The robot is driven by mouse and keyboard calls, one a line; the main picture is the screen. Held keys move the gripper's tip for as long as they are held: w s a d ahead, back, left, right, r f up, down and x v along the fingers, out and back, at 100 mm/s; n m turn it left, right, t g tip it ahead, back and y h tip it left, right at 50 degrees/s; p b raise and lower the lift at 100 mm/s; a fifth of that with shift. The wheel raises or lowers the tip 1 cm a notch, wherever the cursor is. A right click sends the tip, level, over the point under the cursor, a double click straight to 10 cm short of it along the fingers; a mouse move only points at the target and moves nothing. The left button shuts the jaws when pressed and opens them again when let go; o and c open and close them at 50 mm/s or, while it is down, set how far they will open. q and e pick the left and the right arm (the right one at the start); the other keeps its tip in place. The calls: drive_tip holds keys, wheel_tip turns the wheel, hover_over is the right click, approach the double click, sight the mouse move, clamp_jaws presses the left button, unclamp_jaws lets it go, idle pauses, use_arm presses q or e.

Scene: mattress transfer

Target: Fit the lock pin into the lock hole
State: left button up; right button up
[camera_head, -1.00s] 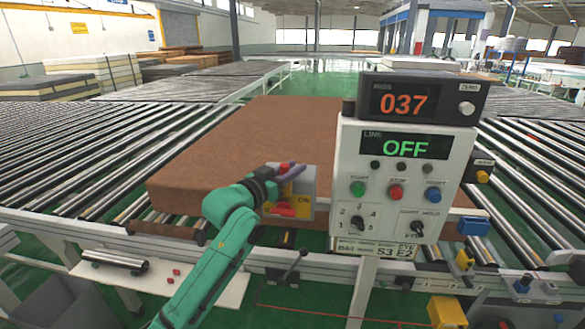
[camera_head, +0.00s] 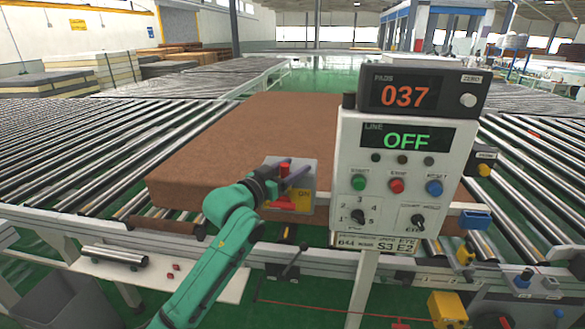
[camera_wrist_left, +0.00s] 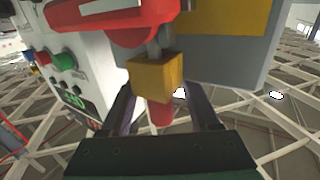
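The lock pin has a red end (camera_wrist_left: 160,113), a yellow block (camera_wrist_left: 155,75) and a grey shank. The shank meets the red lever (camera_wrist_left: 115,15) on the switch box. The lock hole itself is hidden there. My right gripper is out of view.
The control console (camera_head: 395,180) reads OFF and stands close to the right of my left gripper. A brown mattress (camera_head: 240,135) lies on the rollers behind the switch box. A white shelf (camera_head: 205,280) with a metal cylinder (camera_head: 114,256) is at lower left.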

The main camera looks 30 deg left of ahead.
use_arm(q)
drive_tip(key=s+a+p, duration=0.2)
drive_tip(key=s+p, duration=0.6)
drive_tip(key=s, duration=0.6)
drive_tip(key=shift+s+a, duration=0.15)
drive_tip(key=shift+a, duration=0.2)
drive_tip(key=shift+f, duration=0.1)
